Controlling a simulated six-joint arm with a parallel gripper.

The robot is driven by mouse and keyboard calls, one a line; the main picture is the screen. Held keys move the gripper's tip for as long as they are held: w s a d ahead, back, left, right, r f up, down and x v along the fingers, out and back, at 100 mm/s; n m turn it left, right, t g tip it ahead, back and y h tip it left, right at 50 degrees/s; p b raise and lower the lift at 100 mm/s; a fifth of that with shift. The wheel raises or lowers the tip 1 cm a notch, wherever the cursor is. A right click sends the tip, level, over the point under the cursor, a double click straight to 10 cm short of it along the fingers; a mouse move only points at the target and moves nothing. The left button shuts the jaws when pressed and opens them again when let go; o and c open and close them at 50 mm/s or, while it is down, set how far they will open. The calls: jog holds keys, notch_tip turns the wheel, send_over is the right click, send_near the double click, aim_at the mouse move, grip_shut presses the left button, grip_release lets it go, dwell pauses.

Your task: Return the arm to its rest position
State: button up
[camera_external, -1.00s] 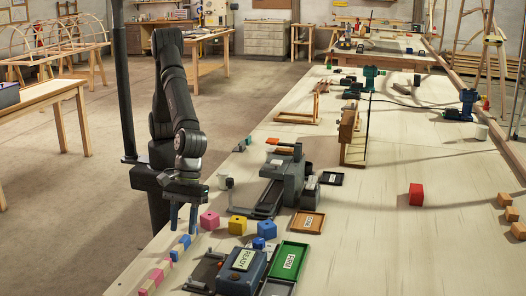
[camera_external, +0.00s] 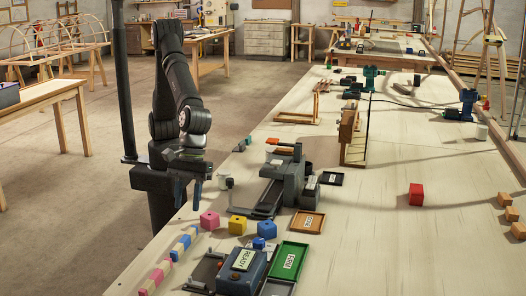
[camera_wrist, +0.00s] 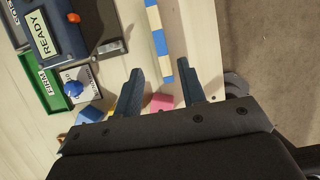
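My gripper (camera_external: 187,195) hangs above the left edge of the long workbench, close to my own column, with its fingers pointing down. In the wrist view my gripper (camera_wrist: 158,80) shows two dark blue fingers spread apart. Nothing is held between them. A pink cube (camera_external: 209,220) lies on the bench to the right of and below the gripper; in the wrist view the pink cube (camera_wrist: 161,102) shows beyond the gripper's dark body, partly hidden by it.
A blue and cream striped strip (camera_external: 182,244) and a pink and cream strip (camera_external: 156,277) lie along the bench edge. A yellow cube (camera_external: 238,225), a blue piece (camera_external: 259,243), a green tray (camera_external: 290,262) and a machine labelled READY (camera_external: 243,268) stand nearby. A red cube (camera_external: 416,195) lies farther right.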

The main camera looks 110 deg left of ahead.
aim_at(184, 238)
jog(key=x, duration=0.9)
jog(key=shift+d+f, duration=0.1)
jog(key=shift+f, duration=0.1)
notch_tip(184, 238, up, 4)
jog(key=shift+f, duration=0.1)
jog(key=s+r, duration=0.7)
jog(key=s, duration=0.4)
notch_tip(184, 238, up, 12)
jog(key=w+a+f, duration=0.1)
jog(key=w+a, duration=1.7)
jog(key=a, duration=0.2)
jog(key=shift+w+a+f+m, duration=0.2)
jog(key=shift+a+m, duration=0.1)
jog(key=shift+a, duration=0.1)
jog(key=s+d, duration=1.3)
jog(key=d, duration=0.4)
jog(key=shift+r, duration=0.25)
